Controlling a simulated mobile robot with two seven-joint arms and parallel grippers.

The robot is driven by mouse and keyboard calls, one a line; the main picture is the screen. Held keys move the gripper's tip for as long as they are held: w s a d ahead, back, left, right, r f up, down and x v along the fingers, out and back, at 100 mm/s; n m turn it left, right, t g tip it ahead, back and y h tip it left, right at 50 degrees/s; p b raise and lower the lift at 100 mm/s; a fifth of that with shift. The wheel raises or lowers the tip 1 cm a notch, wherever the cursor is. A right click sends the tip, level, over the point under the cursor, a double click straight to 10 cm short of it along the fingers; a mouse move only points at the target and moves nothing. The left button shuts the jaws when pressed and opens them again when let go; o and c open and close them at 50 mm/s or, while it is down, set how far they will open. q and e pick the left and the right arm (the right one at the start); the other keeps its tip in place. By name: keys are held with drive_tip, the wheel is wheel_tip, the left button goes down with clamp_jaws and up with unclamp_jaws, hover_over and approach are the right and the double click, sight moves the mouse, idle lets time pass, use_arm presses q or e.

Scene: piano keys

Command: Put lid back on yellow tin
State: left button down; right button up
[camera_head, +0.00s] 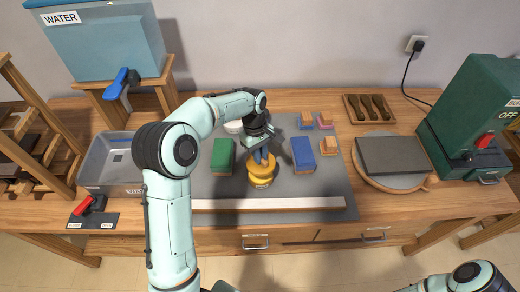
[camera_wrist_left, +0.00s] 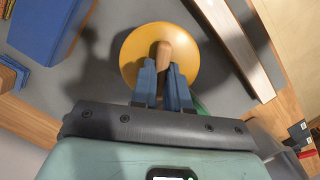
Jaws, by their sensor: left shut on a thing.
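The yellow tin (camera_head: 261,182) stands on the grey mat at the middle of the bench. My left gripper (camera_head: 261,156) points down right above it. In the left wrist view, the blue fingers (camera_wrist_left: 163,80) are shut on the wooden knob (camera_wrist_left: 164,55) of a round yellow lid (camera_wrist_left: 134,50). The lid covers the view of the tin from above. In the head view the lid is at or just above the tin's top; I cannot tell whether it is fully seated. My right gripper is out of view; only part of my right arm shows at the lower right.
A green block (camera_head: 222,156) stands left of the tin and a blue block (camera_head: 303,155) right of it. A long pale bar (camera_head: 270,203) lies in front. A grey bin (camera_head: 110,160) is at left, a round board with a dark slab (camera_head: 393,155) at right.

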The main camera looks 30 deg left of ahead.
use_arm(q)
wheel_tip(320, 180, down, 4)
drive_tip(key=shift+r+b, duration=0.2)
drive_tip(key=shift+b, duration=0.6)
drive_tip(key=shift+f, duration=0.6)
drive_tip(key=shift+w+f, duration=0.1)
drive_tip(key=shift+f, duration=0.25)
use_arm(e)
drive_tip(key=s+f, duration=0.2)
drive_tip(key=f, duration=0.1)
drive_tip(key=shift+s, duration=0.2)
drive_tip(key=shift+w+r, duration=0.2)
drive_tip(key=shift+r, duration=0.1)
use_arm(q)
drive_tip(key=shift+f, duration=0.1)
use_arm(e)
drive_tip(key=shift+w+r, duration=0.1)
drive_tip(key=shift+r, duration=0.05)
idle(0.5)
use_arm(q)
drive_tip(key=c, duration=0.6)
unclamp_jaws()
drive_tip(key=shift+o, duration=0.2)
